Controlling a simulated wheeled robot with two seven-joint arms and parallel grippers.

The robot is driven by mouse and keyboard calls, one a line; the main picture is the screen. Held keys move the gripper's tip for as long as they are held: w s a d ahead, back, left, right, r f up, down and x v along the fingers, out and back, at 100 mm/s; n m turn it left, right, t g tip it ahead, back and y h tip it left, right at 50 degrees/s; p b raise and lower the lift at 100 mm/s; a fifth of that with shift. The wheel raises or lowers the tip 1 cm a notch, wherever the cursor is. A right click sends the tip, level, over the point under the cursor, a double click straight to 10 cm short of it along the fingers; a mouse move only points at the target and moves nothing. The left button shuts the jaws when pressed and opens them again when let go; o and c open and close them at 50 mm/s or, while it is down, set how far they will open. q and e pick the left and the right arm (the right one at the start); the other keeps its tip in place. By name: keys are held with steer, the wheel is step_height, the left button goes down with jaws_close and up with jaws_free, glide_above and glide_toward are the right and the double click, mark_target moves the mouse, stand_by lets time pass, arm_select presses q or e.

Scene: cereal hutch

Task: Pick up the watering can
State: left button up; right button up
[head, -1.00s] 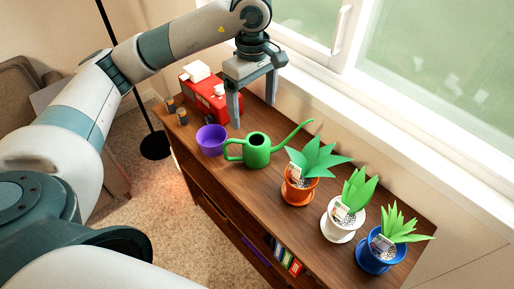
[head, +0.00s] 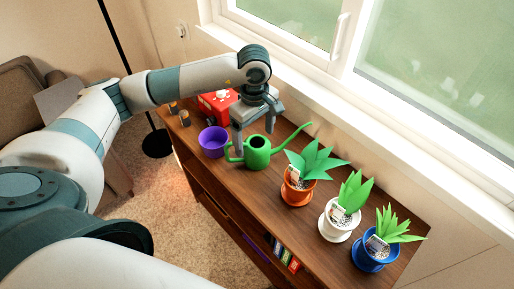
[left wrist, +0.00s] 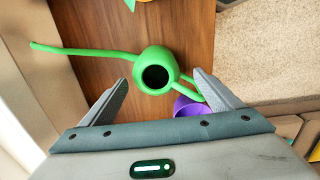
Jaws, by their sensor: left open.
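The green watering can (head: 258,154) stands upright on the wooden cabinet top, its long spout pointing right toward the window and its loop handle on the left. In the left wrist view the can (left wrist: 153,62) shows its dark round opening, with the spout to the left and the handle at lower right. My left gripper (head: 255,142) is open and low over the can, one finger near the handle and the other behind the body. In the left wrist view its fingers (left wrist: 163,88) lie on either side of the can's lower part. Whether they touch it is unclear. My right gripper is out of view.
A purple pot (head: 213,141) stands close left of the can. A red box-like object (head: 217,107) is behind it. Potted plants in orange (head: 297,193), white (head: 336,224) and blue (head: 375,254) pots stand to the right. The window sill (head: 330,103) borders the cabinet's back.

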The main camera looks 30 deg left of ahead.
mark_target(256, 142)
arm_select(q)
steer(key=shift+f, duration=1)
steer(key=shift+w+d+f+p, duration=0.15)
steer(key=shift+f+p, duration=0.65)
steer(key=shift+p, duration=0.2)
step_height(256, 142, down, 2)
steer(key=shift+w+f+p, duration=0.1)
steer(key=shift+p, duration=0.4)
steer(key=shift+f, duration=0.7)
steer(key=shift+c, duration=0.7)
steer(key=shift+w, duration=0.1)
steer(key=c, duration=1.3)
steer(key=shift+r, duration=0.1)
steer(key=shift+c, duration=0.2)
